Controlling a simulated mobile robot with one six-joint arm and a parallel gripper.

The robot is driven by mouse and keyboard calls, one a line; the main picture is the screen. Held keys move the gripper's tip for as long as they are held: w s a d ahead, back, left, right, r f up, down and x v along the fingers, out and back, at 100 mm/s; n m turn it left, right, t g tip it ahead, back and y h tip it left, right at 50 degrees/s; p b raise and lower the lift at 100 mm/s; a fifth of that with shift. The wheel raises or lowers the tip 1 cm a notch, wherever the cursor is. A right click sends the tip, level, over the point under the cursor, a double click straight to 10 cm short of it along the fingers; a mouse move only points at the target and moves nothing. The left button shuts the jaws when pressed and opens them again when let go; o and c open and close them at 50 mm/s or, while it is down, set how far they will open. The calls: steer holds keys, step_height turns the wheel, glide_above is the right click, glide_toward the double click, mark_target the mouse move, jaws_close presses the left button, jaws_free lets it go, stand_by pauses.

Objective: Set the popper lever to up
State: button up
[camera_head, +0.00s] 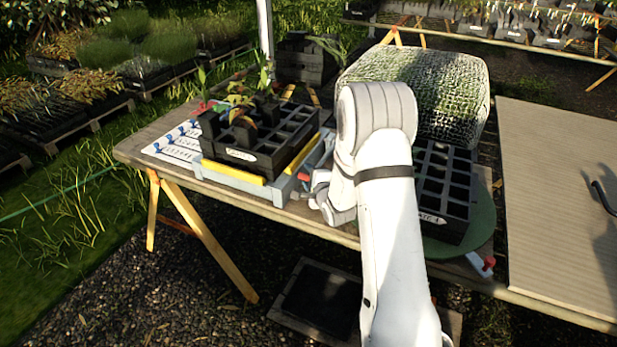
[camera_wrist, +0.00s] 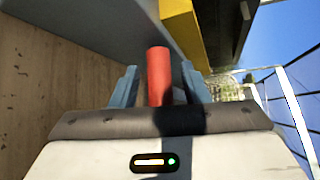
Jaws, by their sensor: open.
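The popper is a grey-blue base (camera_head: 245,186) with yellow bars (camera_head: 232,172), standing on the wooden bench under a black cell tray. Its red lever handle (camera_head: 304,177) shows at the popper's right front corner, next to my gripper (camera_head: 312,184). In the wrist view the red handle (camera_wrist: 158,75) stands between the two blue fingers of my gripper (camera_wrist: 160,85). The fingers are apart, with gaps visible beside the handle. The popper's grey side (camera_wrist: 110,28) and a yellow bar (camera_wrist: 183,30) are just beyond. My arm hides part of the popper's right side, and the lever's pivot is hidden.
The black tray (camera_head: 262,160) on the popper holds several plants. White labels (camera_head: 178,146) lie to its left. A second black tray (camera_head: 443,203) sits on a green disc (camera_head: 480,226) at right, near another red-handled part (camera_head: 488,264). A large wrapped bale (camera_head: 440,90) stands behind.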

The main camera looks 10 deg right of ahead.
steer(key=shift+c, duration=0.3)
jaws_close()
stand_by(0.3)
